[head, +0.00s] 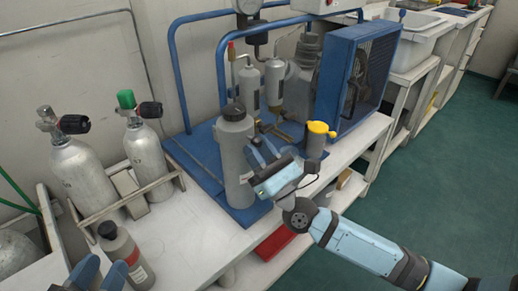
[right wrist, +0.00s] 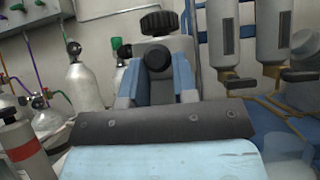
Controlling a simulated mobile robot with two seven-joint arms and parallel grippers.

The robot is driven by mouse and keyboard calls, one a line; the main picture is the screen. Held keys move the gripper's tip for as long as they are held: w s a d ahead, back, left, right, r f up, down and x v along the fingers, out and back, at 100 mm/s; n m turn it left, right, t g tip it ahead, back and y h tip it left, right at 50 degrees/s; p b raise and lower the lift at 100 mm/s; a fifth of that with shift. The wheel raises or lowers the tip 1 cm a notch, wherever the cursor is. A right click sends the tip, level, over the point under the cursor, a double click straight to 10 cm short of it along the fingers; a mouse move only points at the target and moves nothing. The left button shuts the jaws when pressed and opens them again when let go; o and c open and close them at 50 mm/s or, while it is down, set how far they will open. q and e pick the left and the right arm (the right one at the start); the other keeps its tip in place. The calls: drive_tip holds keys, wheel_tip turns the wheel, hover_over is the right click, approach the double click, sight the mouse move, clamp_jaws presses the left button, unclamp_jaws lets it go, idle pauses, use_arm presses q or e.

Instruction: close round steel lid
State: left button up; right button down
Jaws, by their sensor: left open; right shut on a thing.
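A tall grey canister (head: 236,165) with a black cap (head: 234,111) stands on the blue base of the compressor. My right gripper (head: 262,151) is at its right side. In the right wrist view, its blue fingers close around a grey body (right wrist: 157,80) with a round black knob facing the camera and a ridged black knob (right wrist: 158,22) above. This looks like the canister, though the exact contact is unclear. I cannot single out a round steel lid with certainty. My left gripper (head: 97,274) is open at the lower left, partly cut off by the frame.
Two silver cylinders (head: 80,170) stand in a rack on the left. A grey bottle with a red band (head: 125,255) stands in front. A yellow-topped pot (head: 318,135) and a blue fan housing (head: 355,75) are to the right. The white bench between bottle and canister is clear.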

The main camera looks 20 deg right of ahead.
drive_tip(key=shift+w, duration=0.1)
drive_tip(key=c, duration=1.3)
unclamp_jaws()
drive_tip(key=shift+c, duration=0.2)
drive_tip(key=o, duration=0.4)
drive_tip(key=shift+w+a+f, duration=0.1)
drive_tip(key=shift+w+a, duration=0.05)
use_arm(q)
drive_tip(key=shift+a+f, duration=0.1)
drive_tip(key=shift+f, duration=0.1)
use_arm(e)
drive_tip(key=shift+o, duration=0.2)
use_arm(q)
drive_tip(key=shift+s+d+f+n+g+p, duration=0.3)
drive_tip(key=shift+s+n+p, duration=0.15)
drive_tip(key=shift+n+p, duration=0.25)
use_arm(e)
drive_tip(key=v, duration=1.4)
use_arm(q)
drive_tip(key=shift+r, duration=0.15)
